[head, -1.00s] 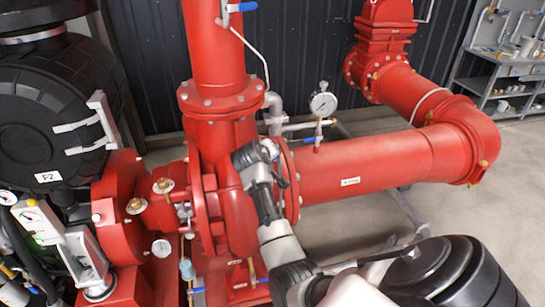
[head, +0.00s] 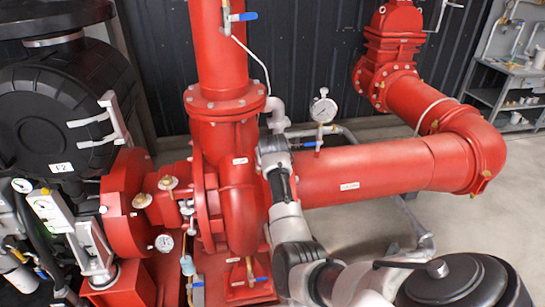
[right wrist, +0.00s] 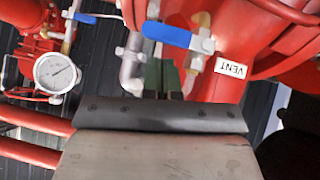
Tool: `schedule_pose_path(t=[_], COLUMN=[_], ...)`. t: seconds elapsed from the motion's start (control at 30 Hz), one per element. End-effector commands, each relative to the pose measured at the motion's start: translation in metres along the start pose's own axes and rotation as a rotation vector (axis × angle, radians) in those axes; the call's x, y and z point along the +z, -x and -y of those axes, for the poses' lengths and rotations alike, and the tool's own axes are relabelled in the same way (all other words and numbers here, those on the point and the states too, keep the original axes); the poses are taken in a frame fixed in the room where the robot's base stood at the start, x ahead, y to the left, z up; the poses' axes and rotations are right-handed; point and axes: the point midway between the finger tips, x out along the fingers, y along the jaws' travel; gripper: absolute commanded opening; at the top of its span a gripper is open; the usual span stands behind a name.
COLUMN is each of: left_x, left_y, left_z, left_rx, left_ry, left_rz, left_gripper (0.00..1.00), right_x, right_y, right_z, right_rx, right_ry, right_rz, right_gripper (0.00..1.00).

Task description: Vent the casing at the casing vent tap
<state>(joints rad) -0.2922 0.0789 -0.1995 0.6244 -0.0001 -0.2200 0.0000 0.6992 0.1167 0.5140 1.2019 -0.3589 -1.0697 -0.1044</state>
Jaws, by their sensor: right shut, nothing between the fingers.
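The casing vent tap (right wrist: 200,48), a small brass valve with a blue lever (right wrist: 166,34), shows in the right wrist view at upper centre, beside a VENT label (right wrist: 230,68) on the red casing. The lever lies nearly level in that picture. In the head view a small white label (head: 240,160) sits on the casing; the tap itself is not visible there, apparently behind my right gripper (head: 270,145). My right gripper is shut and empty, close to the casing beside that label. Its fingertips are hard to make out, and I cannot tell whether they touch the tap. My left gripper is not in view.
The red suction pipe (head: 370,168) runs right. Another blue lever (head: 243,16) is higher on the riser.

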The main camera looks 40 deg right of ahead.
Motion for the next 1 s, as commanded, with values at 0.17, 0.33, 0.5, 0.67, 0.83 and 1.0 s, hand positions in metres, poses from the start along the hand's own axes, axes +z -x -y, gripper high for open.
schedule_pose_path(t=[0.17,0.33,0.5,0.67,0.83,1.0], left_x=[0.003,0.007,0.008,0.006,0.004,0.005], left_y=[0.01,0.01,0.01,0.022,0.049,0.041], left_z=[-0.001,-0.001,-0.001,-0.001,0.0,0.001], left_rx=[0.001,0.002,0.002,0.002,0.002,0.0], left_ry=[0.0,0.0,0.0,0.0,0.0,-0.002], left_rz=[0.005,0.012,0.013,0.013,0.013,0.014], left_gripper=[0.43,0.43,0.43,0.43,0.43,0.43], right_x=[-0.006,-0.005,-0.005,-0.015,-0.037,-0.036], right_y=[0.006,0.005,0.006,0.013,0.03,0.048], right_z=[-0.002,-0.002,-0.002,-0.004,-0.01,-0.012], right_rx=[0.001,0.001,0.001,0.001,0.001,0.0], right_ry=[0.001,0.001,0.001,0.001,0.002,0.002], right_rz=[0.001,0.001,0.001,0.0,0.0,-0.003], right_gripper=[0.0,0.0,0.0,0.0,0.0,0.0])
